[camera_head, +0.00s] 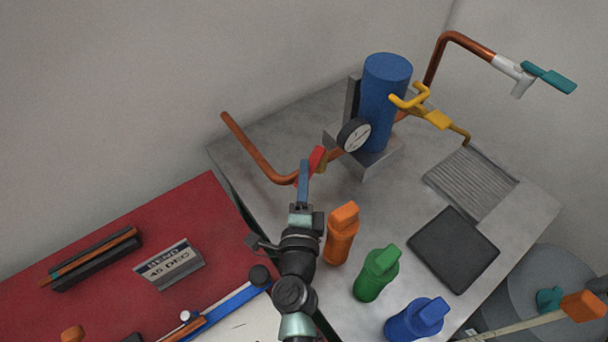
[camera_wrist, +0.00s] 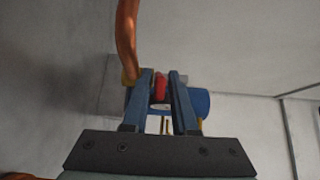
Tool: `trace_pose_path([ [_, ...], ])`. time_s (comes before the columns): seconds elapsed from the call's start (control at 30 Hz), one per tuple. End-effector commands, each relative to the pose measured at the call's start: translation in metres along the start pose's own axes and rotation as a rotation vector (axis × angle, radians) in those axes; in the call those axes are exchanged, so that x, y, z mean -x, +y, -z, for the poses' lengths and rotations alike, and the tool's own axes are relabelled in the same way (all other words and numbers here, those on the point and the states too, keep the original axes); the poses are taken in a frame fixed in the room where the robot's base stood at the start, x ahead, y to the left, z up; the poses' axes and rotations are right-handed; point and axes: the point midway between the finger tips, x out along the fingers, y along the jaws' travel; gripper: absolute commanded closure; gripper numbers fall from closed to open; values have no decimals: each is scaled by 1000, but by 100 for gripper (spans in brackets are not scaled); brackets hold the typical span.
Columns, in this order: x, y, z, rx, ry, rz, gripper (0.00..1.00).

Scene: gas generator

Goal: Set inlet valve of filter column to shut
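The filter column is a blue cylinder (camera_head: 385,90) with a round dial gauge (camera_head: 354,135) on its left side, standing on the grey bench. A copper pipe (camera_head: 255,150) runs to it from the left and carries a red valve handle (camera_head: 318,159). My gripper (camera_head: 304,168) reaches up to this red handle. In the wrist view, the red handle (camera_wrist: 161,87) shows between the two blue fingers of my gripper (camera_wrist: 160,76). The fingers stand apart, with narrow gaps beside the handle; firm contact is not visible. The fingers partly hide the pipe and the column (camera_wrist: 201,102).
A yellow valve handle (camera_head: 436,118) is on the column's right, and a teal handle (camera_head: 549,77) is on the upper right pipe. Orange (camera_head: 340,238), green (camera_head: 375,276) and blue (camera_head: 414,320) bottles stand close right of my arm. A dark plate (camera_head: 453,249) lies beyond them.

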Motion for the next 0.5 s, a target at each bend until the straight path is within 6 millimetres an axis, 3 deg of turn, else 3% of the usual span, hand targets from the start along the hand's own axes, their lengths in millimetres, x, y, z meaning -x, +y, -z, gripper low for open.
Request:
trace_pose_path([
  [0.27, 14, 2, 0, 2, -1, -3, 74],
  [0.5, 58, 2, 0, 1, 0, -4, 74],
])
